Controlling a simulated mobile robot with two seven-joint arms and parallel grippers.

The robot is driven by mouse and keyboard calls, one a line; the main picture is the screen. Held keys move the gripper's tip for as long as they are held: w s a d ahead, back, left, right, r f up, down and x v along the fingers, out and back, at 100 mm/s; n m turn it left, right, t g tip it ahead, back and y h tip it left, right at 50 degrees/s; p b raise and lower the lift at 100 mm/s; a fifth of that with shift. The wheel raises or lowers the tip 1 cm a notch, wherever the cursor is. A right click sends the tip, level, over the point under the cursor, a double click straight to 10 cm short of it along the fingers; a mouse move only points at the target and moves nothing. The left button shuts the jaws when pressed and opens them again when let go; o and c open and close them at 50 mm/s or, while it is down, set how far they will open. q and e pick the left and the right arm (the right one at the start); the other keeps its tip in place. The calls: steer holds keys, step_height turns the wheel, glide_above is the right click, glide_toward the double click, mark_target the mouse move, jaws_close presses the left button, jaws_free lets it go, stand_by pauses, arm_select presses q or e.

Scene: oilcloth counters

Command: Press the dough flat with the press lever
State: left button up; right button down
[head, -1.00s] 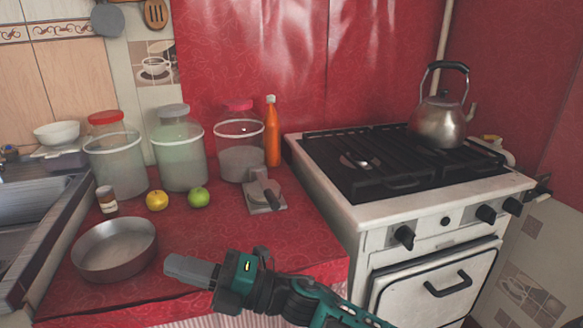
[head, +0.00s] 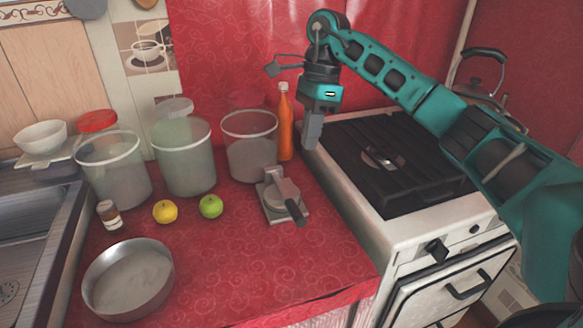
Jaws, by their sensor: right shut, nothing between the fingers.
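The dough press (head: 271,203) is a small grey metal press on the red counter, in front of the clear container at the middle of the head view. Its lever (head: 293,211) is dark-handled, lies low over the press and points to the lower right. I cannot make out any dough; the press plates and lever would cover it. My right gripper (head: 312,136) points down, shut and empty, above the counter's right edge by the stove. It is up and to the right of the press, apart from it. My left gripper is not in view.
Clear containers (head: 186,158) and an orange bottle (head: 285,123) stand behind the press. A lime (head: 211,206), a yellow fruit (head: 165,211), a small jar (head: 109,215) and a pan (head: 128,279) are to its left. The stove (head: 384,162) borders the right. The counter's front is clear.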

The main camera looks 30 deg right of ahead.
glide_toward(298, 209)
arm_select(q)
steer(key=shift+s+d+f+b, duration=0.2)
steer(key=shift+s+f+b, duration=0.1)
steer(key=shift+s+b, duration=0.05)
arm_select(e)
steer(key=x, duration=0.7)
steer(key=shift+r, duration=0.1)
